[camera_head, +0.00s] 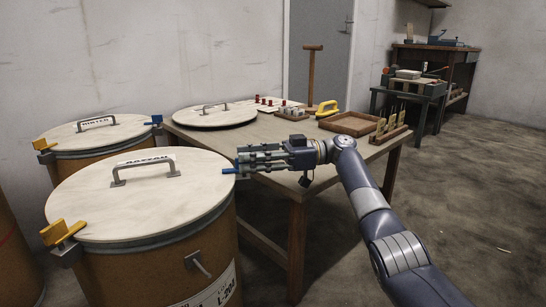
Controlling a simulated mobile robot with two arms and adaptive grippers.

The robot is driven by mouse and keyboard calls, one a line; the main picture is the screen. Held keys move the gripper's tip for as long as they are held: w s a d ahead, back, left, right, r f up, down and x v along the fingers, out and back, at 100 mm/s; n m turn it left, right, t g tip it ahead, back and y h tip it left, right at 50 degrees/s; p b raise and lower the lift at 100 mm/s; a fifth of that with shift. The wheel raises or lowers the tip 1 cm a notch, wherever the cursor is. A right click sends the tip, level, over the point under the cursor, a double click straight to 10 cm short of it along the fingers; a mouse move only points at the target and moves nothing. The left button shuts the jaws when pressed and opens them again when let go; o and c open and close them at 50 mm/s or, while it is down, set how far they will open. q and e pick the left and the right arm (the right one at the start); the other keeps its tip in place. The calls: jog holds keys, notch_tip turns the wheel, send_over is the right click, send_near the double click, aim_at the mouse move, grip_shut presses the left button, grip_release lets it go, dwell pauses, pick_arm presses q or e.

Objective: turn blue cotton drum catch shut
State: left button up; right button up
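The front drum (150,270) stands at the lower left under a pale lid (130,215) with a grey handle. Its lid label is too small to read surely. A yellow catch (60,232) sits at its left rim. A blue catch (231,171) sits at its right rim, partly hidden by my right gripper (240,160). The fingers point left, right at the blue catch; whether they touch or grip it I cannot tell. A second drum (75,165) behind has a yellow catch (43,145) at left and a blue catch (154,120) at right. My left gripper is out of view.
A wooden table (270,195) stands right of the drums, close below my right forearm. It holds a round lid (213,117), a wooden tray (349,123), a yellow-handled tool (327,109) and a small rack (388,135). Open floor lies at the right.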

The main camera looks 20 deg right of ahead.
jog(key=s+d, duration=0.2)
jog(key=d, duration=0.7)
jog(key=shift+d, duration=0.35)
